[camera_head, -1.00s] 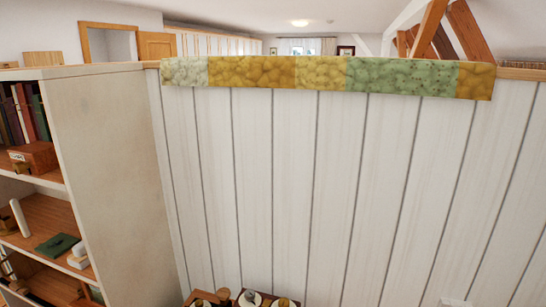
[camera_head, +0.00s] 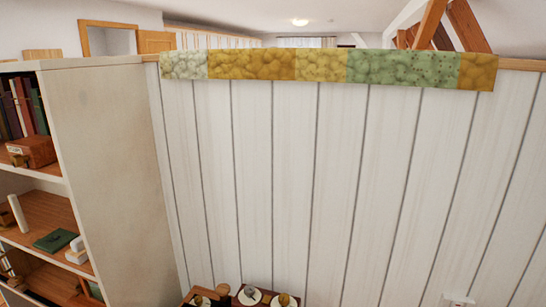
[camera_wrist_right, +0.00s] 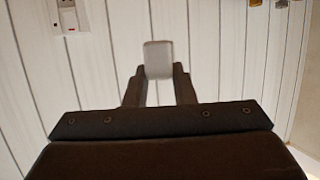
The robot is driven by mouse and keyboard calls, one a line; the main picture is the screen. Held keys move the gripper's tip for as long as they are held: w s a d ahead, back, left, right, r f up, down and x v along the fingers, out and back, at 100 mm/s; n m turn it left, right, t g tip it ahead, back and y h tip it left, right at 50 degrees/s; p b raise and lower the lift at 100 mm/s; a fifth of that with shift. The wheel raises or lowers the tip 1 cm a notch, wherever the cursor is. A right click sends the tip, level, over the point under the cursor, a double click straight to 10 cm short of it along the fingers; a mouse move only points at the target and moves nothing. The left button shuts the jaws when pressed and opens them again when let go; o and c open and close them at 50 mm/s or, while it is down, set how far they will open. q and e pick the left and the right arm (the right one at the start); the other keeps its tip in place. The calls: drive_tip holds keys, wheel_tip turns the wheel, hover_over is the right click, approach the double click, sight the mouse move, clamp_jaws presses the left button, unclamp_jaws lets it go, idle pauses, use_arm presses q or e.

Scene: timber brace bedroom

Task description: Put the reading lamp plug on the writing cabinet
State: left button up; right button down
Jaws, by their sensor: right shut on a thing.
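My right gripper (camera_wrist_right: 158,80) shows in the right wrist view. Its dark fingers are shut on a small pale grey block, the plug (camera_wrist_right: 158,58), which sticks out past the fingertips. The white panelled wall lies behind it, and the plug's gap to the wall cannot be told. A white wall socket (camera_wrist_right: 68,15) with a small red mark is at the top left of that view. Neither gripper shows in the head view. I cannot pick out the writing cabinet for certain.
A shelf unit (camera_head: 110,150) with books and small objects stands at the left. A wooden surface (camera_head: 190,297) with round items is at the bottom centre. A patchwork strip (camera_head: 325,68) hangs over the wall's top edge. A socket (camera_head: 457,300) is low at right.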

drive_tip(key=shift+f, duration=0.1)
drive_tip(key=c, duration=1.1)
unclamp_jaws()
drive_tip(key=shift+p+v, duration=3.8)
drive_tip(key=shift+v, duration=4.95)
